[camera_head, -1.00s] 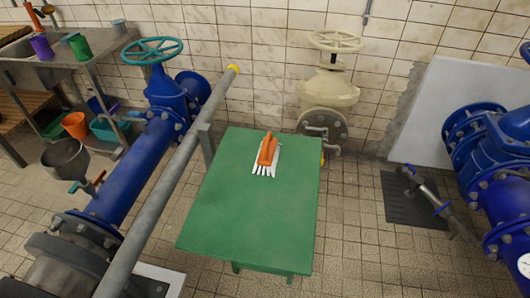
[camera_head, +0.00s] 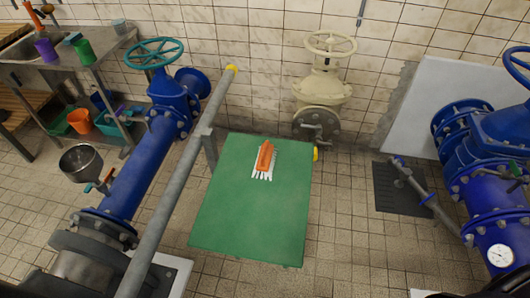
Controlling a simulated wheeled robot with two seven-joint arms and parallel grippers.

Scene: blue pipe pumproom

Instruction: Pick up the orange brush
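The orange brush (camera_head: 264,157) lies on the far part of a green table (camera_head: 247,215). It has an orange back and white bristles that point toward the near side and stick out at its sides. Nothing touches the brush except the tabletop. Neither of my grippers shows in the head view, so their distance from the brush cannot be told.
A grey rail with a yellow cap (camera_head: 232,69) runs along the table's left side, beside a blue pipe (camera_head: 144,165). A cream valve (camera_head: 322,88) stands behind the table. Blue pipework (camera_head: 487,150) is at the right. Tiled floor (camera_head: 345,240) is free right of the table.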

